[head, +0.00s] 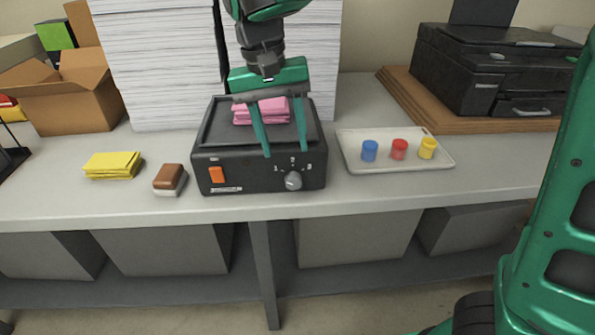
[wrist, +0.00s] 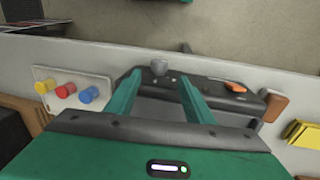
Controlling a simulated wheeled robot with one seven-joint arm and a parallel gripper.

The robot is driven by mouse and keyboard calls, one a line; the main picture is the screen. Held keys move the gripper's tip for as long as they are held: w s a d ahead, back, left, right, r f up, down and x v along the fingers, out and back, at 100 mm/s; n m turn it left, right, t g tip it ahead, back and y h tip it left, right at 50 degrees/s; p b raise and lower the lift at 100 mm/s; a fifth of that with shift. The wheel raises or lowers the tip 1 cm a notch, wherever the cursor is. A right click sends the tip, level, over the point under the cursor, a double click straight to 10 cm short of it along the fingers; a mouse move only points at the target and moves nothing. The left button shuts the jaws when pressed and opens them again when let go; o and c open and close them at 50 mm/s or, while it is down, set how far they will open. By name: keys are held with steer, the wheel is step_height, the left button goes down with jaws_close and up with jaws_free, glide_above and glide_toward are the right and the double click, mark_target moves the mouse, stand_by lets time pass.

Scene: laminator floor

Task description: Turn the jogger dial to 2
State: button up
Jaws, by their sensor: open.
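The jogger (head: 258,186) is a black box with a sunken top. Its grey dial (head: 293,181) is on the front face, right of the middle, with the marks 1, 2 and 3 around it. I cannot tell where the dial points. My gripper (head: 286,152) is open and empty, its green fingers pointing down in front of and above the jogger's top. The fingertips are above the dial and appear apart from it. In the wrist view the dial (wrist: 160,68) shows beyond the fingertips, between them. An orange switch (head: 216,174) is at the front left.
Pink sheets (head: 262,111) lie on the jogger. A tray (head: 437,163) with blue, red and yellow pots is to its right. A brown-topped block (head: 169,178) and yellow pads (head: 113,165) are to its left. Tall paper stacks (head: 150,60) stand behind. The bench front is clear.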

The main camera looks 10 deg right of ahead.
mark_target(292, 175)
steer(key=f, duration=0.3)
steer(key=d+f, duration=0.1)
steer(key=f, duration=0.5)
steer(key=shift+d, duration=0.25)
steer(key=c, duration=1)
